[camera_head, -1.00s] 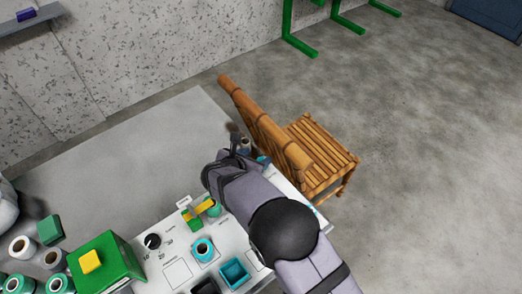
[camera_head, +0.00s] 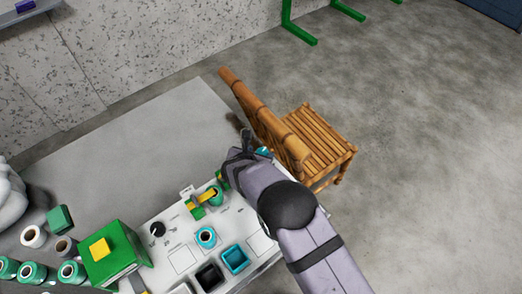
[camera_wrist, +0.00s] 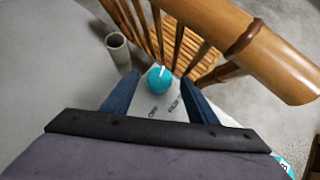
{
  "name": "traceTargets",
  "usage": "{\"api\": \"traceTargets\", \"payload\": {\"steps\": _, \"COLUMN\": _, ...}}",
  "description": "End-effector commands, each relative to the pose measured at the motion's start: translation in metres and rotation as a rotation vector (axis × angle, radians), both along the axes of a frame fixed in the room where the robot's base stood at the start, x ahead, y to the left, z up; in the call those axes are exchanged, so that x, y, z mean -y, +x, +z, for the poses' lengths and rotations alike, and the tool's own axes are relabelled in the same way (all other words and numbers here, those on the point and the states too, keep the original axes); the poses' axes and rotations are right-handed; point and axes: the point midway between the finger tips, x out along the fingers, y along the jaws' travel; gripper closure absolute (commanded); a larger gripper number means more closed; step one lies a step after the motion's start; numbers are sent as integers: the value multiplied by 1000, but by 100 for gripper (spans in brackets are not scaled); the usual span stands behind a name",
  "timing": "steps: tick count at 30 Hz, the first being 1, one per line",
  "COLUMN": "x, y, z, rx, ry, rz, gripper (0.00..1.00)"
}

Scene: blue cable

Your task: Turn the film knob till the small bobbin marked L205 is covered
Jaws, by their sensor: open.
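The film knob (camera_wrist: 158,83) is a round teal knob with a white line on top. In the wrist view it sits on the white panel between my gripper's (camera_wrist: 159,79) two dark blue fingers, which are apart and hold nothing. Printed words beside the knob read "OFF" and something like "FILM". In the head view my gripper (camera_head: 238,156) is over the panel's far right end, and a bit of teal (camera_head: 264,151) shows beside it. A small teal bobbin (camera_head: 198,239) sits on the white panel (camera_head: 222,225). I cannot read L205 on anything.
A bamboo chair (camera_head: 318,145) stands close behind the knob; its rail fills the wrist view's upper right. A grey hollow tube (camera_wrist: 118,50) stands left of the knob. Green box (camera_head: 118,265), teal tray (camera_head: 235,259) and black tray (camera_head: 209,277) are nearby. The grey table is clear at back left.

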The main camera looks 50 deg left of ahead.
Motion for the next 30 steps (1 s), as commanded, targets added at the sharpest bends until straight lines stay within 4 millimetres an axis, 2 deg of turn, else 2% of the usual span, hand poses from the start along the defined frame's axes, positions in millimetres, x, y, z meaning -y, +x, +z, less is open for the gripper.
{"api": "traceTargets", "payload": {"steps": 9, "x": -8, "y": 13, "z": -15, "rx": 0, "ry": 1, "rz": -2, "gripper": 47}}
{"api": "traceTargets", "payload": {"steps": 20, "x": -9, "y": 14, "z": -17, "rx": 0, "ry": 1, "rz": -1, "gripper": 47}}
{"api": "traceTargets", "payload": {"steps": 21, "x": -9, "y": 14, "z": -17, "rx": 0, "ry": 1, "rz": -1, "gripper": 52}}
{"api": "traceTargets", "payload": {"steps": 24, "x": -9, "y": 14, "z": -17, "rx": 0, "ry": 1, "rz": -1, "gripper": 76}}
{"api": "traceTargets", "payload": {"steps": 26, "x": -9, "y": 14, "z": -17, "rx": 0, "ry": 1, "rz": -1, "gripper": 88}}
{"api": "traceTargets", "payload": {"steps": 30, "x": -9, "y": 14, "z": -17, "rx": 0, "ry": 1, "rz": -4, "gripper": 88}}
